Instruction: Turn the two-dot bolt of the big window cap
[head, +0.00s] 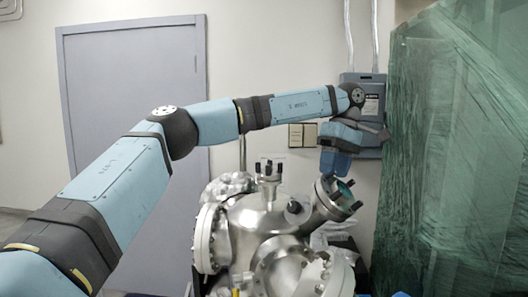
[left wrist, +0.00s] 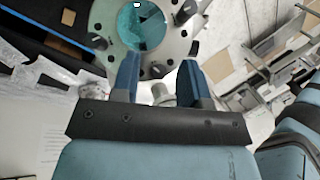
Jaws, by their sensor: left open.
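The big window cap (head: 335,198) is a metal flange with teal glass and several dark bolts around its rim, tilted on the upper right of the steel chamber (head: 262,222). In the left wrist view the window cap (left wrist: 172,52) is at the top, with holes in its ring. My left gripper (head: 335,160) points down just above the cap in the head view. Its two blue fingers (left wrist: 160,82) are apart, near the cap's edge. A small grey metal part (left wrist: 162,94) shows between them; I cannot tell what it is. No dot marks are legible on any bolt. My right gripper is out of view.
Other ports with upright dark bolts (head: 268,171) stand on the chamber top. A green plastic-wrapped stack (head: 450,150) rises close to the right. A grey wall box (head: 366,105) is behind the gripper, and a grey door (head: 135,95) is at the back left.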

